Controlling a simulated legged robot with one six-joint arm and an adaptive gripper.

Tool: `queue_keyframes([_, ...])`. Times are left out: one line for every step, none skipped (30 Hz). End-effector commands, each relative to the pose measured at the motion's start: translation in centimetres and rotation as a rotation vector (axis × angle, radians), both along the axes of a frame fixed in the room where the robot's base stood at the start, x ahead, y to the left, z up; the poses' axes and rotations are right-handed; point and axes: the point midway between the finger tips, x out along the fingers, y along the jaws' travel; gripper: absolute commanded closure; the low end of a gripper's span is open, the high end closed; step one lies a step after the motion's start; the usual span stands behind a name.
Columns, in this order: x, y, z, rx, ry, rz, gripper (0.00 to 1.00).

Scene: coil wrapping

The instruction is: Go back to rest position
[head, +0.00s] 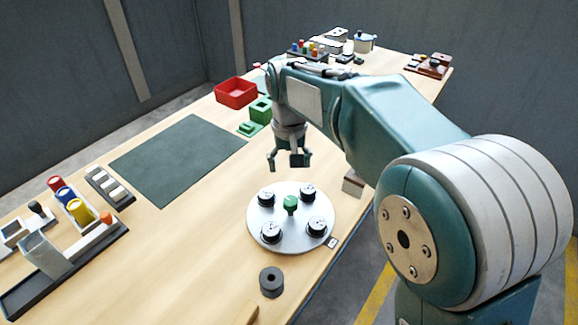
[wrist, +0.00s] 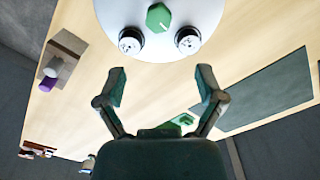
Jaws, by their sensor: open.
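My gripper (head: 288,162) hangs pointing down above the table, just behind the round white plate in the head view. Its two fingers are spread, with nothing between them; the wrist view also shows the open gripper (wrist: 160,90). The white plate (head: 290,243) carries several black cylinders and a green knob (head: 291,204) at its middle. In the wrist view the plate (wrist: 165,50) is at the top, past the fingertips, with the green knob (wrist: 158,17) and two of the cylinders.
A dark green mat (head: 178,158) lies left of my gripper. A green block (head: 260,110) and a red bin (head: 236,92) stand behind it. A black ring (head: 272,282) lies in front of the plate. Racks with coloured parts (head: 75,208) stand at left.

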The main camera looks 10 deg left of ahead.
Motion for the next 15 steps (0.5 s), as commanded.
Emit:
queue_keyframes([0.0, 0.0, 0.0, 0.000, 0.000, 0.000, 0.12])
queue_keyframes([0.0, 0.0, 0.0, 0.000, 0.000, 0.000, 0.12])
queue_keyframes([0.0, 0.0, 0.0, 0.000, 0.000, 0.000, 0.12])
queue_keyframes([0.0, 0.0, 0.0, 0.000, 0.000, 0.000, 0.12])
queue_keyframes([0.0, 0.0, 0.0, 0.000, 0.000, 0.000, 0.12])
queue_keyframes([0.0, 0.0, 0.0, 0.000, -0.001, 0.000, 0.12])
queue_keyframes([0.0, -0.1, 0.1, 0.001, -0.002, -0.002, 0.12])
queue_keyframes([0.0, -0.4, 0.2, 0.003, -0.005, -0.005, 0.12])
queue_keyframes([-0.1, -0.9, 0.6, 0.007, -0.011, -0.011, 0.12])
queue_keyframes([-0.2, -1.5, 0.9, 0.011, -0.017, -0.018, 0.12])
queue_keyframes([-0.4, -2.3, 1.4, 0.016, -0.027, -0.026, 0.12])
queue_keyframes([-0.7, -3.5, 2.0, 0.024, -0.040, -0.040, 0.12])
queue_keyframes([-1.0, -4.5, 2.5, 0.030, -0.051, -0.052, 0.12])
queue_keyframes([-1.3, -5.6, 3.0, 0.037, -0.063, -0.065, 0.12])
queue_keyframes([-1.8, -7.1, 3.7, 0.046, -0.080, -0.080, 0.12])
